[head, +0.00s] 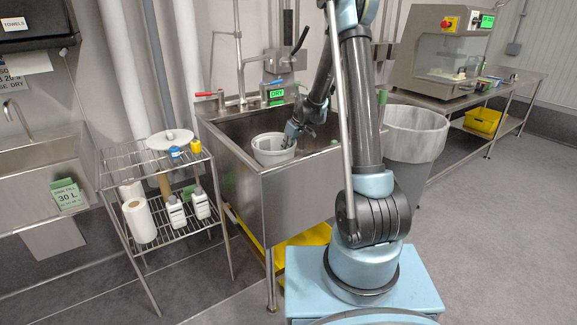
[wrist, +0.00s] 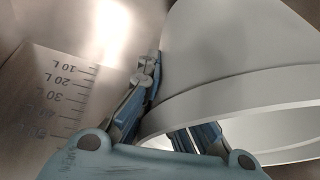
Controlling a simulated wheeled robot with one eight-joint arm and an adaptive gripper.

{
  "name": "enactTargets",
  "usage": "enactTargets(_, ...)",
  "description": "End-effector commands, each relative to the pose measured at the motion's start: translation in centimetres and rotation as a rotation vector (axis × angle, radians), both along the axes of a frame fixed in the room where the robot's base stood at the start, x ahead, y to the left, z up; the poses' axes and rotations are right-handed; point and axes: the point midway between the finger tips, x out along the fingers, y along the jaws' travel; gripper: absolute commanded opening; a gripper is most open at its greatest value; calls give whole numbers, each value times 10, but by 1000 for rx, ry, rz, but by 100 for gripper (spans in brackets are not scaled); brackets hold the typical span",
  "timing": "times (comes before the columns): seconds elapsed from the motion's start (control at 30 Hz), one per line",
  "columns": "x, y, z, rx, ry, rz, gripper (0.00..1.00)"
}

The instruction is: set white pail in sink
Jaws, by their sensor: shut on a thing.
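The white pail (head: 272,148) is inside the steel sink (head: 285,180), near its left front corner, with its rim showing above the front edge. Its base is hidden by the sink wall in the head view, so I cannot tell whether it touches the bottom. My gripper (head: 291,140) reaches down into the sink at the pail's right side. In the wrist view my gripper (wrist: 165,120) is shut on the pail's rim, one finger outside and one inside. The white pail (wrist: 240,60) fills the right of that view, tilted in the picture.
Litre marks (wrist: 68,88) show on the sink wall. A wire rack (head: 160,165) with bottles and paper rolls stands left of the sink. A lined grey bin (head: 412,140) stands to the right. A tap with a red lever (head: 208,94) is at the sink's back.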

Motion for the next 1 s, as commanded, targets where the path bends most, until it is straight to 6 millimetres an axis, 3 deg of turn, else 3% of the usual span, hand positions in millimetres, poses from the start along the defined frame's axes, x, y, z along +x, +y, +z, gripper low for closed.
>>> enactTargets(0.33,0,1,-23,0,0,0,0)
enactTargets(0.6,0,1,-54,0,0,0,0)
enactTargets(0.97,0,1,-58,0,0,0,0)
enactTargets(1.0,0,1,-58,-1,-1,0,14)
